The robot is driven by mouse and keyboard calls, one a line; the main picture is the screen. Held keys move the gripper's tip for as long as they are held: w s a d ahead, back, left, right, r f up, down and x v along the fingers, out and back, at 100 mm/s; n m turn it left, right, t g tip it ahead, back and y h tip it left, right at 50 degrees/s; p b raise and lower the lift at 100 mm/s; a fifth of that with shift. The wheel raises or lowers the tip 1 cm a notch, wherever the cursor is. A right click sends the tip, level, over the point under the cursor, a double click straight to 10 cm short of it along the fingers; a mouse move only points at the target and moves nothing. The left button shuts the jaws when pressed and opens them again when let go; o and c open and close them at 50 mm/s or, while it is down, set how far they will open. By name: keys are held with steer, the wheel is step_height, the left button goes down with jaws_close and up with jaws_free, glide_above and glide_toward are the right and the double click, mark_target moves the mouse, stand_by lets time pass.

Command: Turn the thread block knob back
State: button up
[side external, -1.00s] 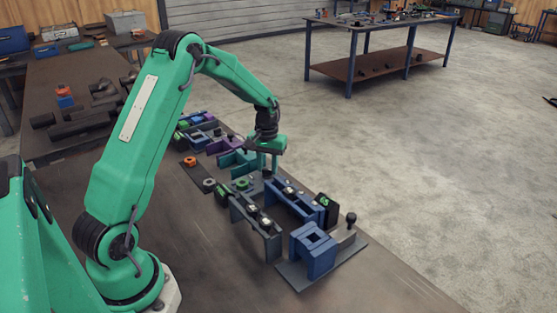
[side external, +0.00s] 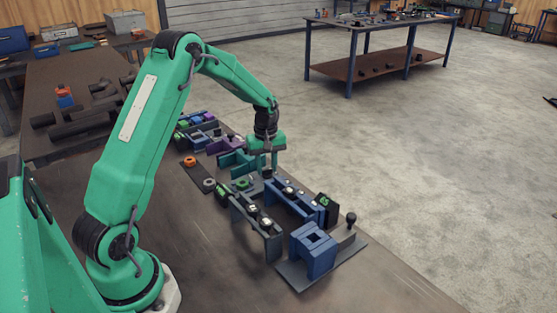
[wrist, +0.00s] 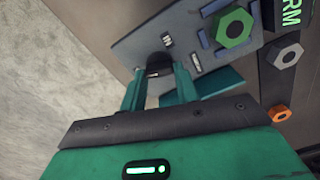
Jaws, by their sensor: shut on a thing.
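The black knob (wrist: 159,68) sits on the grey plate of the thread block (wrist: 131,48) in the wrist view. My gripper (wrist: 160,77) has its two teal fingers shut on the knob, one on each side, and they hide part of it. A green hex nut (wrist: 247,24) lies on the same plate, to the right of the knob. In the side external view my gripper (side external: 264,168) points down at the block, behind the blue bracket. The knob is mostly hidden there.
A teal bracket (side external: 231,157) stands close beside my gripper. Blue brackets (side external: 312,250) and a dark bracket (side external: 270,241) stand in front of it. A grey nut (wrist: 288,55) and an orange nut (wrist: 280,113) lie to the right in the wrist view.

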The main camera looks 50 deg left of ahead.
steer(key=shift+r, duration=0.1)
steer(key=o, duration=1)
steer(key=shift+r, duration=3.9)
